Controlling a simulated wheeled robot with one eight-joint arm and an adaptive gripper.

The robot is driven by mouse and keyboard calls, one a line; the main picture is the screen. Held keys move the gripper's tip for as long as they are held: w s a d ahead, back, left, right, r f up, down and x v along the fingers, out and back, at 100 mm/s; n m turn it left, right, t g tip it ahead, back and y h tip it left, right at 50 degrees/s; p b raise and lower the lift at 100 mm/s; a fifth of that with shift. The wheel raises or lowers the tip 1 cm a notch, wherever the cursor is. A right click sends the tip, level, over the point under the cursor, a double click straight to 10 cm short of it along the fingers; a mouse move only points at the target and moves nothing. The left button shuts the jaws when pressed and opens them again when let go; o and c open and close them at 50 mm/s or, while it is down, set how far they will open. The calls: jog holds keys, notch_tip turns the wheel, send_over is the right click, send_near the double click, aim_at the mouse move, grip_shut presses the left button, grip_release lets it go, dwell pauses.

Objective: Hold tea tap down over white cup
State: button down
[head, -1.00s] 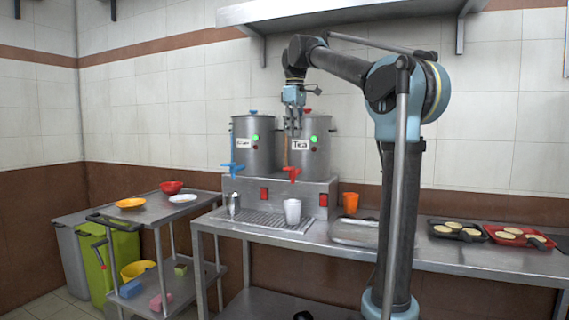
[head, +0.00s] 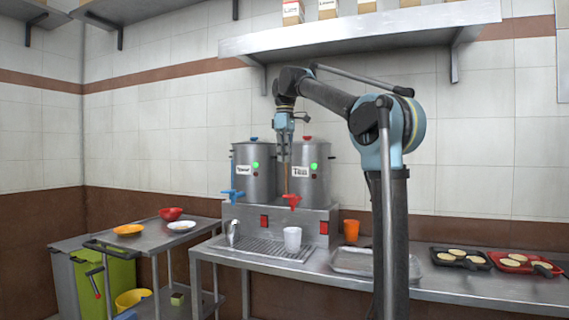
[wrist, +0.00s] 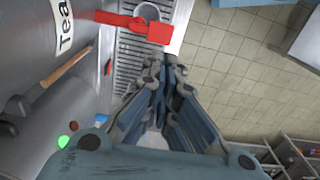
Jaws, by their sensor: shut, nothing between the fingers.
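The tea pot (head: 312,172) is a steel urn with a "Tea" label, which also shows in the wrist view (wrist: 63,25). Its red tap (head: 291,200) sticks out at the front and shows at the top of the wrist view (wrist: 150,28). The white cup (head: 292,240) stands upright on the drip tray (head: 262,250), below the red tap. In the wrist view its rim (wrist: 147,10) shows partly behind the tap. My gripper (head: 284,160) points down above and slightly left of the red tap, apart from it. Its fingertips (wrist: 165,76) are together and empty.
A second steel pot (head: 252,178) with a blue tap (head: 233,195) stands to the left. A wooden handle (wrist: 62,72) lies beside the tea pot. A metal jug (head: 233,232) and an orange cup (head: 351,231) flank the white cup. A shelf (head: 360,35) hangs above.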

aim_at(286, 195)
notch_tip(286, 195, down, 12)
jog(key=shift+r, duration=0.1)
dwell(0.4)
jog(key=shift+d, duration=0.15)
dwell(0.3)
